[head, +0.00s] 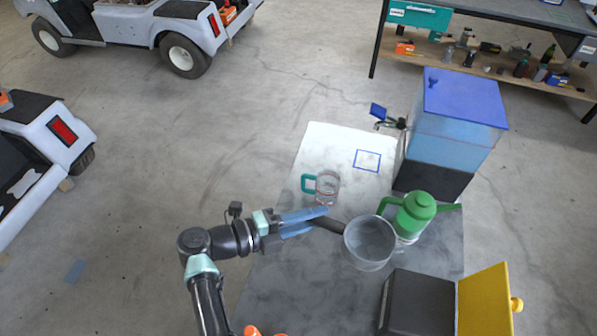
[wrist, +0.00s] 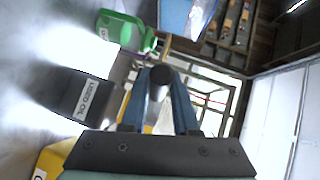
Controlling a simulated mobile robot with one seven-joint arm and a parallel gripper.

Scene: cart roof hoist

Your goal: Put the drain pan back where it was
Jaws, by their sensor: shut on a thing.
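The drain pan (head: 370,243) is a grey, round, open vessel with a dark handle (head: 329,223). My gripper (head: 319,217) has its blue fingers shut on that handle, with the pan out to the right of the fingers. The pan is over the grey bench top, in front of the green can; I cannot tell how high it is. In the wrist view the dark handle end (wrist: 161,76) sits between the fingers, and the pan body is not clearly seen. A small blue outlined square (head: 367,160) on the white mat (head: 335,148) is empty.
A clear jug with a teal handle (head: 327,186) stands left of the pan. A green can (head: 416,212) stands close right, before a blue tank (head: 458,120) with a tap. A black box marked used oil (wrist: 85,97) and a yellow box (head: 484,300) are at the front right.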

